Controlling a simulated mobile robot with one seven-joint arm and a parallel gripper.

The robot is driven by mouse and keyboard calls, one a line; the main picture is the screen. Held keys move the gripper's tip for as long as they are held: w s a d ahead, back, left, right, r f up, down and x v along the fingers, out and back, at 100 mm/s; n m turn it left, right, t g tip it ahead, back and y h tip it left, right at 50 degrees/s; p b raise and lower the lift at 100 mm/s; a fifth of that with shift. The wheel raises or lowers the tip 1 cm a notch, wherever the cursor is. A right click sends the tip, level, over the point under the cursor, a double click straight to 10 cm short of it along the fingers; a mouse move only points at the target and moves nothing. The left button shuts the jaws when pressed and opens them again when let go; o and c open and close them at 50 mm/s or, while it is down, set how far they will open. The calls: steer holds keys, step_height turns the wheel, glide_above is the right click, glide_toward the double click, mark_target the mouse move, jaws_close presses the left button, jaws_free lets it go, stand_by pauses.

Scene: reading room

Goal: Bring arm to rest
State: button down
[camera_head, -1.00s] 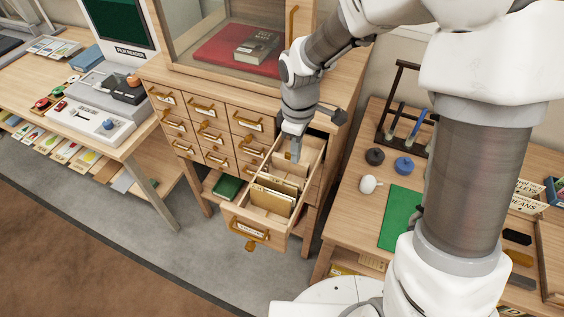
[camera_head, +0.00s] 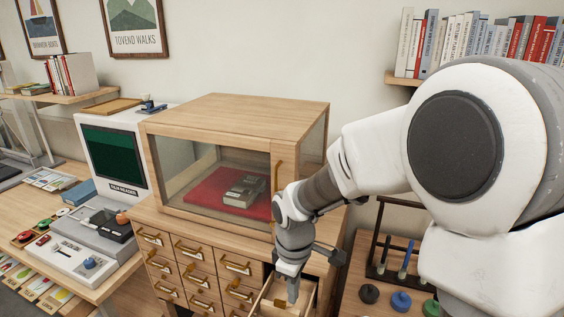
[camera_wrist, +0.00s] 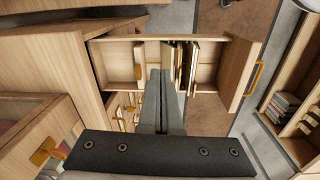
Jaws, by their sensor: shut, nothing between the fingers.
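My gripper (camera_head: 292,292) points down over the pulled-out card drawer (camera_head: 308,289) of the wooden cabinet. In the wrist view my gripper (camera_wrist: 160,76) shows its two fingers together with nothing between them. Below them is the open drawer (camera_wrist: 206,64), with several upright cards (camera_wrist: 180,62) inside, right of the fingertips. I cannot tell from these views how far the fingertips are above the drawer's floor. My arm reaches in from the right in the head view.
A glass-fronted case (camera_head: 215,113) with a book (camera_head: 243,191) on a red mat stands on the cabinet (camera_head: 190,262). A film reader (camera_head: 112,165) is at left. At right are a stamp rack (camera_head: 381,240) and a bookshelf (camera_head: 402,79).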

steer(key=s+d+r+m+t, duration=0.5)
steer(key=s+d+r+m, duration=0.7)
steer(key=s+r, duration=0.3)
steer(key=shift+s+r+m+b, duration=0.3)
steer(key=shift+r+m, duration=0.1)
steer(key=shift+r, duration=0.1)
